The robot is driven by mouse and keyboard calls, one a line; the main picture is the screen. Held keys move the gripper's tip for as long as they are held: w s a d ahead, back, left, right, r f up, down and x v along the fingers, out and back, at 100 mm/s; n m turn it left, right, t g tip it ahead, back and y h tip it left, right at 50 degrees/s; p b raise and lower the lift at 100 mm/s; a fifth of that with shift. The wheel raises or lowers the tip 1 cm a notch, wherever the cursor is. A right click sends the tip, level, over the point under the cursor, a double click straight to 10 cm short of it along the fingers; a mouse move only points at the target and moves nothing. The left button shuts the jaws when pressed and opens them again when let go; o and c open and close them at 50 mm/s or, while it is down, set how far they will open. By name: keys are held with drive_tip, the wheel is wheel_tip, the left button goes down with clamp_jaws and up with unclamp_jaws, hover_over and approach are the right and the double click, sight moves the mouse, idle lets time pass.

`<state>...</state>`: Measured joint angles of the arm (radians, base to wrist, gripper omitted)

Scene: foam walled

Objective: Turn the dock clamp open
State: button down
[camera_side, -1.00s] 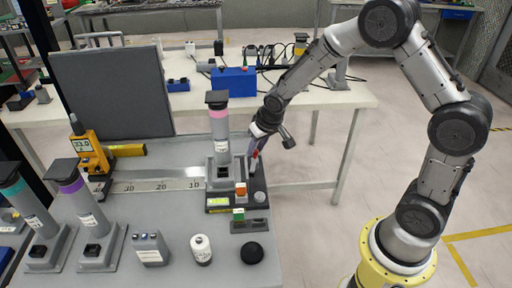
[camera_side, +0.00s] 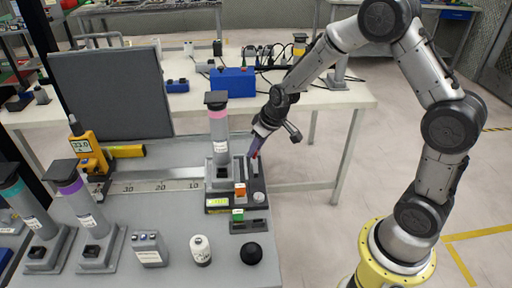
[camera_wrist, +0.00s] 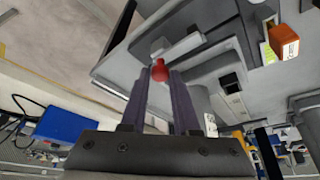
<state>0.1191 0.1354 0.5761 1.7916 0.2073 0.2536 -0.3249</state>
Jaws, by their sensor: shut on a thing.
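The dock (camera_side: 218,202) is a dark base at the right end of the grey table, with a grey column with a pink band (camera_side: 218,130) standing upright in it. The clamp's red knob (camera_wrist: 160,70) shows in the wrist view, between my fingertips, with a pale piece beyond it. My gripper (camera_wrist: 160,76) is shut on the red knob, its purple fingers on either side. In the side view my gripper (camera_side: 254,152) is at the dock's right side, just right of the column. An orange block (camera_wrist: 284,42) sits on the dock; it also shows in the side view (camera_side: 240,189).
A green block (camera_side: 237,215), a black dome (camera_side: 251,253), a white bottle (camera_side: 201,250) and a grey button box (camera_side: 150,249) stand in front of the dock. Two more columns (camera_side: 78,197) stand at left. A dark panel (camera_side: 112,93) stands behind. Floor at right is clear.

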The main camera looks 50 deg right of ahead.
drive_tip(key=c, duration=0.7)
unclamp_jaws()
drive_tip(key=v, duration=1.4)
